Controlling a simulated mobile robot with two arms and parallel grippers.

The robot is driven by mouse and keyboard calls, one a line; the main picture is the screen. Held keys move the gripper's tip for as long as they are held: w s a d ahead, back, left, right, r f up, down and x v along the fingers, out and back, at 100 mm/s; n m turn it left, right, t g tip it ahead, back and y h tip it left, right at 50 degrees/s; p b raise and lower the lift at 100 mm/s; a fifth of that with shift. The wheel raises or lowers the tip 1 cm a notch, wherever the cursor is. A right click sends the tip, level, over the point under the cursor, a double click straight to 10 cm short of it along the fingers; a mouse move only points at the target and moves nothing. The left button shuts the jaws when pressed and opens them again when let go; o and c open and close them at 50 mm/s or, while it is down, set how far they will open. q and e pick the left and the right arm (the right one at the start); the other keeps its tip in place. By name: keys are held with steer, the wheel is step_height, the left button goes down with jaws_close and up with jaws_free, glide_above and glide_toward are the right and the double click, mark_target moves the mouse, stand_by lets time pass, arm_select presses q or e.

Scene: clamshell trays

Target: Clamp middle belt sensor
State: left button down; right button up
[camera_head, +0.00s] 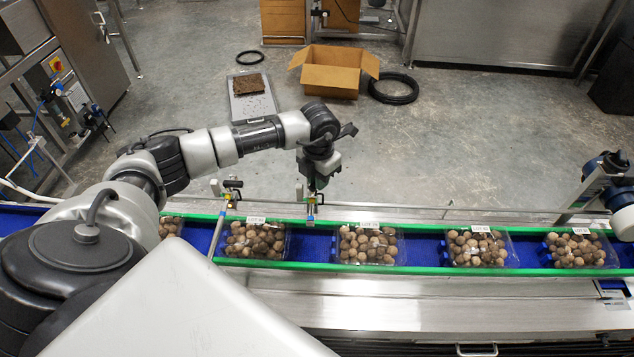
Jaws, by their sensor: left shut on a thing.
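My left gripper (317,184) reaches over the far rail of the conveyor and points down. It is shut on a small belt sensor (312,199) with a yellowish part, at the far green guide rail. The fingertips are small here and partly hidden by the wrist. A second sensor on a bracket (232,184) stands to the left on the same rail. The blue belt (316,246) runs left to right under both.
Clear clamshell trays of round brown produce, one in the middle (368,246), sit spaced along the belt. Behind are an open cardboard box (333,78), a black coil (393,90) and a grey platform (246,108). Much floor is clear.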

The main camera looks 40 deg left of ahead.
arm_select(q)
steer(key=shift+s+d+m+b, duration=0.15)
steer(key=shift+d+m+b, duration=0.1)
steer(key=shift+m+b, duration=1.25)
steer(key=shift+s+d+m+b, duration=0.1)
steer(key=shift+d+m+b, duration=0.1)
steer(key=shift+m+b, duration=1.25)
steer(key=shift+s+d+m+b, duration=0.2)
steer(key=shift+m+b, duration=0.9)
steer(key=shift+m, duration=0.75)
steer(key=shift+r, duration=0.1)
steer(key=c, duration=1.4)
jaws_free()
steer(key=shift+o, duration=0.2)
steer(key=shift+s, duration=0.1)
